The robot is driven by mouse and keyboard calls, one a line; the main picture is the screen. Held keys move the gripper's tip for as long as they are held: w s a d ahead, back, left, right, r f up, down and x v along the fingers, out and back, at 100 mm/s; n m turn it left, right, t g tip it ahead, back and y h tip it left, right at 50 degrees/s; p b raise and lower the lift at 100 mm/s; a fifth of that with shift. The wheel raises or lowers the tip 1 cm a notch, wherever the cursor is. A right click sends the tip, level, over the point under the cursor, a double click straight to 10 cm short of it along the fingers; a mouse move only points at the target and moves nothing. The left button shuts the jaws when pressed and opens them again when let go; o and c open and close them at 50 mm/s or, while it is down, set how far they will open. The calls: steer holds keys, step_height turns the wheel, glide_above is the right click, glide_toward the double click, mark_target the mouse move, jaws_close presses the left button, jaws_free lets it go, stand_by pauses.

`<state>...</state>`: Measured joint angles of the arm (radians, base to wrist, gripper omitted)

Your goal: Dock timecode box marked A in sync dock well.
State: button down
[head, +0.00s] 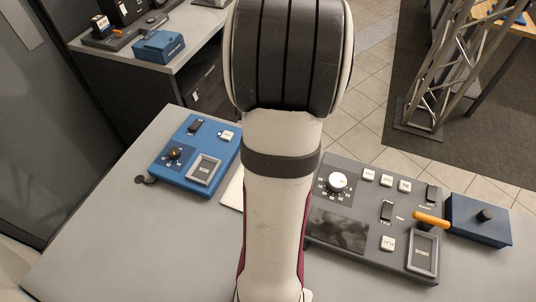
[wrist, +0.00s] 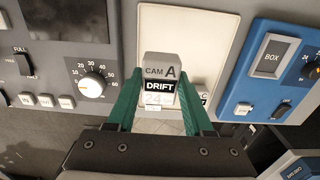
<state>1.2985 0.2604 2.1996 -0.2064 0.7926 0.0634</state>
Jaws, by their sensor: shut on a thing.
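The timecode box (wrist: 160,68) is a small light-grey block whose face reads "CAM A" above a black "DRIFT" strip. My gripper (wrist: 160,88) has its green fingers on both sides of it and is shut on it. The blue sync panel (head: 185,180) has a grey-framed well (head: 204,169), which appears empty. In the wrist view, this framed well (wrist: 271,55), labelled "BOX", lies to the right of the held box, apart from it. My arm hides the gripper and box in the head view.
A pale board (wrist: 205,30) lies behind the held box. Another small block, apparently marked C (wrist: 203,97), is partly hidden by the right finger. A grey panel (head: 375,215) with a knob, switches, orange lever and "DRIVE" frame stands right, beside a dark-blue box (head: 478,220).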

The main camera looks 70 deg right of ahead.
steer(key=w+d, duration=0.1)
steer(key=w, duration=0.9)
glide_toward(204, 170)
steer(key=shift+w+f, duration=0.1)
steer(key=shift+f, duration=2.65)
steer(key=shift+f, duration=0.2)
steer(key=shift+r, duration=0.7)
steer(key=shift+f, duration=0.65)
steer(key=shift+r, duration=0.65)
steer(key=shift+f, duration=0.8)
